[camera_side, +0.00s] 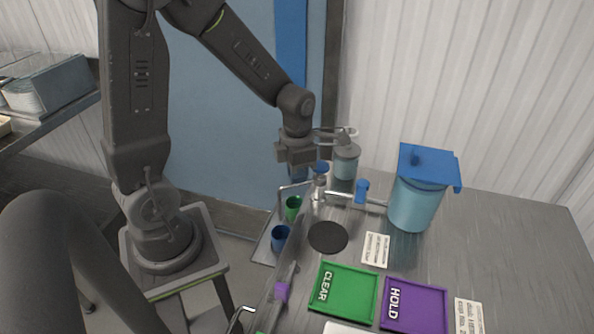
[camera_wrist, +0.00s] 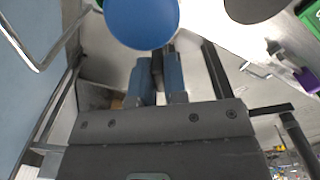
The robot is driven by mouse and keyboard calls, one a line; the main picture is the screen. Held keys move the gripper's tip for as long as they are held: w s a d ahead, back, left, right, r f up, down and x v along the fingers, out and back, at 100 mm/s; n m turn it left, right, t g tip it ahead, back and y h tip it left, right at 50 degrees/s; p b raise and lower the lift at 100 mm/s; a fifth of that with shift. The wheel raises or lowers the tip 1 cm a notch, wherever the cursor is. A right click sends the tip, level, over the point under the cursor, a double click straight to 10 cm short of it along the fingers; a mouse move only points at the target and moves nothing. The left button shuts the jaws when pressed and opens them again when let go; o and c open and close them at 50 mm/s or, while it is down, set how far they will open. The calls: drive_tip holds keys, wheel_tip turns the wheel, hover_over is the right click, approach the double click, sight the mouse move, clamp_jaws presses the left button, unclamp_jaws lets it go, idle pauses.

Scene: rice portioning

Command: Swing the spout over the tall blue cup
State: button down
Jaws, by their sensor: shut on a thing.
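The tap post (camera_side: 319,190) stands at the table's left edge with a round blue knob (camera_side: 320,167) on top. The knob looks like the large blue disc (camera_wrist: 142,22) close up in the wrist view. My gripper (camera_side: 298,174) is beside the knob, pointing down, its fingers (camera_wrist: 157,85) closed around a narrow dark piece. This seems to be part of the spout, but the fingers hide most of it. A blue cup (camera_side: 280,238) stands in the rack at the left edge, with a green cup (camera_side: 293,207) behind it. Spout alignment over either cup cannot be told.
A turquoise container (camera_side: 416,205) with a blue lid joins the tap by a pipe with a blue valve (camera_side: 362,190). A grey-lidded jar (camera_side: 346,162) stands behind. A black disc (camera_side: 328,237), green tray (camera_side: 372,286) and purple tray (camera_side: 440,304) lie in front. The right side is clear.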

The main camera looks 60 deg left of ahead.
drive_tip(key=c, duration=1.2)
unclamp_jaws()
drive_tip(key=shift+o, duration=0.2)
wheel_tip(320, 180, up, 14)
drive_tip(key=s+d+r+m+t, duration=0.1)
drive_tip(key=s+d+m, duration=0.3)
drive_tip(key=m, duration=1.3)
drive_tip(key=s+d+r+m+t, duration=0.1)
drive_tip(key=s+d+m+t, duration=0.3)
drive_tip(key=m, duration=1.3)
drive_tip(key=shift+s+d+r+t, duration=0.15)
drive_tip(key=shift+s+r+t, duration=0.2)
drive_tip(key=shift+s, duration=0.6)
